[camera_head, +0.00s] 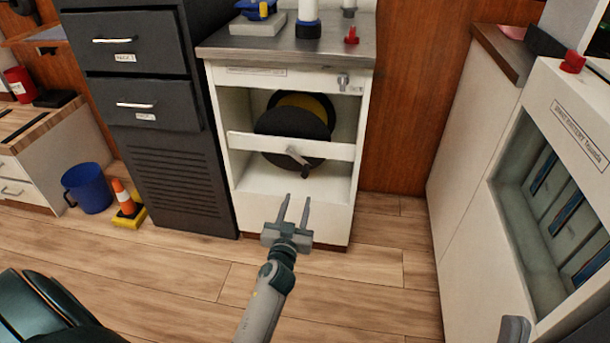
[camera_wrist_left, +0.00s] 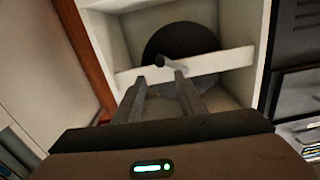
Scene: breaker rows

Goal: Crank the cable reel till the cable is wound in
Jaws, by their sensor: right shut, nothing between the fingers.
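The cable reel (camera_head: 285,125) is a black disc with yellow cable (camera_head: 308,103) showing behind its upper edge, inside an open white cabinet. Its grey crank arm (camera_head: 296,154) sits on the front of a white crossbar and slants down right to a dark knob (camera_head: 305,172). My left gripper (camera_head: 296,197) is open and empty, below and in front of the knob, apart from it. In the left wrist view the knob (camera_wrist_left: 160,60) appears just beyond the fingertips.
The white crossbar (camera_head: 245,144) spans the cabinet front. Dark drawers (camera_head: 125,55) stand to the left, with a blue bucket (camera_head: 87,187) and small cone (camera_head: 125,200) on the floor. A white cabinet (camera_head: 485,150) stands right. The floor before the reel is clear.

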